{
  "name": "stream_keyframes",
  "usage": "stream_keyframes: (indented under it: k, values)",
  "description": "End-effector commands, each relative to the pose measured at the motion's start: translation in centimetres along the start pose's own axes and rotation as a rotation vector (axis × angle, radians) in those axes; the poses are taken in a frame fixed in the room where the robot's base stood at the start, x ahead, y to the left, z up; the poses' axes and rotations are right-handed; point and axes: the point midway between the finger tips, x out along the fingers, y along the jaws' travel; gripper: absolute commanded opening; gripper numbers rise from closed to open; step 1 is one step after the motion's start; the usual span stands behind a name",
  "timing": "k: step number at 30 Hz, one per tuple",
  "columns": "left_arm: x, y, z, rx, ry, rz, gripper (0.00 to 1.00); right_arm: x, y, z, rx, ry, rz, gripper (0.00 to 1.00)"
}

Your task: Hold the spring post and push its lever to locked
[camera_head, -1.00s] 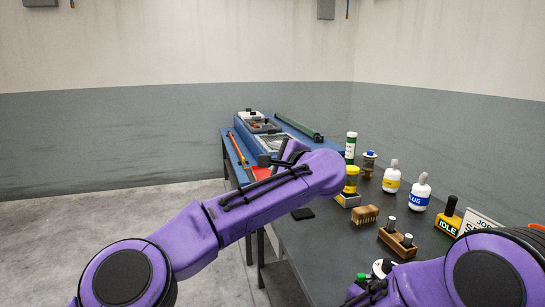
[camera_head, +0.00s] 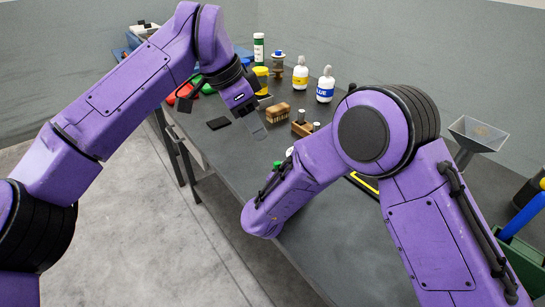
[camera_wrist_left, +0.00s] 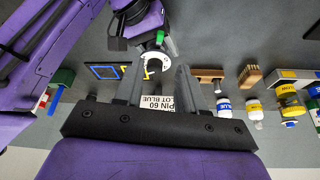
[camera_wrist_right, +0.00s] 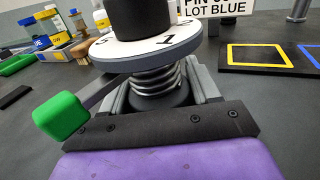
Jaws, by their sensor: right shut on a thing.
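The spring post stands on the dark bench. In the right wrist view it has a white numbered disc (camera_wrist_right: 150,42), a metal spring (camera_wrist_right: 158,78) and a black knob (camera_wrist_right: 138,15). Its lever ends in a green block (camera_wrist_right: 60,117), left of the fingers. My right gripper (camera_wrist_right: 160,92) is shut around the post below the disc. In the head view the post (camera_head: 290,152) is mostly hidden by my right arm. The left wrist view shows its disc (camera_wrist_left: 155,65) and green lever end (camera_wrist_left: 160,37) beyond my left gripper (camera_wrist_left: 160,85), which is open and empty. In the head view the left gripper (camera_head: 252,118) hangs over the bench.
A placard (camera_wrist_left: 158,103) shows in the left wrist view. A yellow-outlined square (camera_wrist_right: 258,55) lies right of the post.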

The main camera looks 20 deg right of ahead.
Motion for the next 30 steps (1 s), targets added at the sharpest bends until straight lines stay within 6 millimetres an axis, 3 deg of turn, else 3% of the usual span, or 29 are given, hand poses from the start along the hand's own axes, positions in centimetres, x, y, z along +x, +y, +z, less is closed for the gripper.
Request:
stream_keyframes:
  k: [15,20,27,30]
  values:
    - [10.5,0.0,0.1,-0.005,-0.004,0.001,0.39,0.0,0.0,0.0,0.000,0.000,0.000,0.06]
    - [11.7,0.0,0.1,-0.005,-0.004,0.000,0.39,0.0,0.0,0.0,0.000,0.000,0.000,0.06]
    - [11.8,0.0,0.1,-0.005,-0.004,-0.001,0.39,0.0,0.0,0.0,0.000,0.000,0.000,0.06]
    - [11.8,0.0,0.1,-0.005,-0.004,-0.001,0.07,0.0,0.0,0.0,0.000,0.000,0.000,0.06]
